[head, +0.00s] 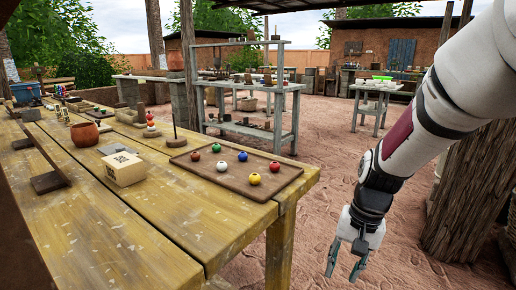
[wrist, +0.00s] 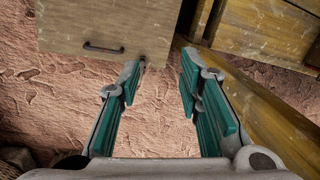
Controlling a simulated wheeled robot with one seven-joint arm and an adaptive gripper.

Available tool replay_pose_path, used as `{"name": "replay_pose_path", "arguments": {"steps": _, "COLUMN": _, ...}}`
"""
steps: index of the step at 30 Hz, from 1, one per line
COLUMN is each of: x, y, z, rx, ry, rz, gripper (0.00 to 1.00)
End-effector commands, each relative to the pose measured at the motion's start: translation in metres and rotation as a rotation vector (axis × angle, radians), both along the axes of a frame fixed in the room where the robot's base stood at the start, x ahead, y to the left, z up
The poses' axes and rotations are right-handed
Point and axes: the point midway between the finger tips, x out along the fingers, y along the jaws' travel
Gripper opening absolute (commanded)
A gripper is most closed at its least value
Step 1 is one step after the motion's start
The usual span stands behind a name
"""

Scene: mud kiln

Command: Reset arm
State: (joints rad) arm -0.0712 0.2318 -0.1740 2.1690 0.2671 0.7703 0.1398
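My gripper (head: 347,262) hangs at the lower right of the head view, pointing down beside the right end of the wooden table (head: 190,222). It is over the reddish dirt floor, apart from the table. In the wrist view my gripper (wrist: 160,88) has its two teal-padded fingers spread apart, with only bare ground between them. It is open and empty. My white arm comes down from the upper right of the head view.
A brown tray (head: 230,187) with several coloured balls and a cardboard box (head: 124,168) sit on the table. A wooden post (head: 470,190) stands at right. The wrist view shows a wooden panel with a dark handle (wrist: 103,48) and table timbers (wrist: 262,100).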

Motion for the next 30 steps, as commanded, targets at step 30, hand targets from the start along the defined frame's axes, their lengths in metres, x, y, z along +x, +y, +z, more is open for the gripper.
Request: {"name": "replay_pose_path", "arguments": {"steps": 30, "x": -0.276, "y": 0.001, "z": 0.127, "rx": -0.131, "ry": -0.038, "rz": 0.382, "gripper": 0.33}}
